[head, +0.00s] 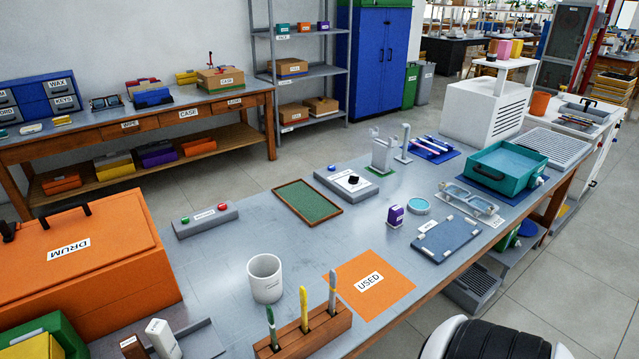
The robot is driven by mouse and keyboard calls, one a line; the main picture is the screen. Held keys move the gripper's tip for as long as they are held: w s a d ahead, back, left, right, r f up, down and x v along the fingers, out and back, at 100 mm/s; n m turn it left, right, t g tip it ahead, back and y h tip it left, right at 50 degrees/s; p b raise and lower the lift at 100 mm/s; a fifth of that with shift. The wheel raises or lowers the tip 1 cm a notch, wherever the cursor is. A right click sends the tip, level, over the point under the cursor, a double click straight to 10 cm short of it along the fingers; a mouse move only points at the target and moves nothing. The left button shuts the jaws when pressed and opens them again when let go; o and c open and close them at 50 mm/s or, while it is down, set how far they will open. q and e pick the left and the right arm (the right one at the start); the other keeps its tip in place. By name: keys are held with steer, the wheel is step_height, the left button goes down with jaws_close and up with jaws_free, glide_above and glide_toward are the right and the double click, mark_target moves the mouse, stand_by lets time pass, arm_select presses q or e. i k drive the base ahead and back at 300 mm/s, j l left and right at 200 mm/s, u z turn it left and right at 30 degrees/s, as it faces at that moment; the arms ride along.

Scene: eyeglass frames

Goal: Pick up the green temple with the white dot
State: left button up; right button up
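I cannot make out a green temple with a white dot for certain. Several slim blue and dark pieces lie on a blue mat (447,156) at the back of the bench, too small to tell apart. Neither gripper is in view.
A white cup (265,279) and an orange USED mat (385,297) are near the block. An orange DRUM box (80,262) fills the left. A green-lined tray (308,201), a teal basin (507,164) and a blue-grey board (446,240) lie farther off. Mid-bench has free room.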

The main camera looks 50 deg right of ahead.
mark_target(270, 314)
steer(key=z, duration=1.2)
steer(key=u, duration=1.75)
steer(key=z, duration=1.75)
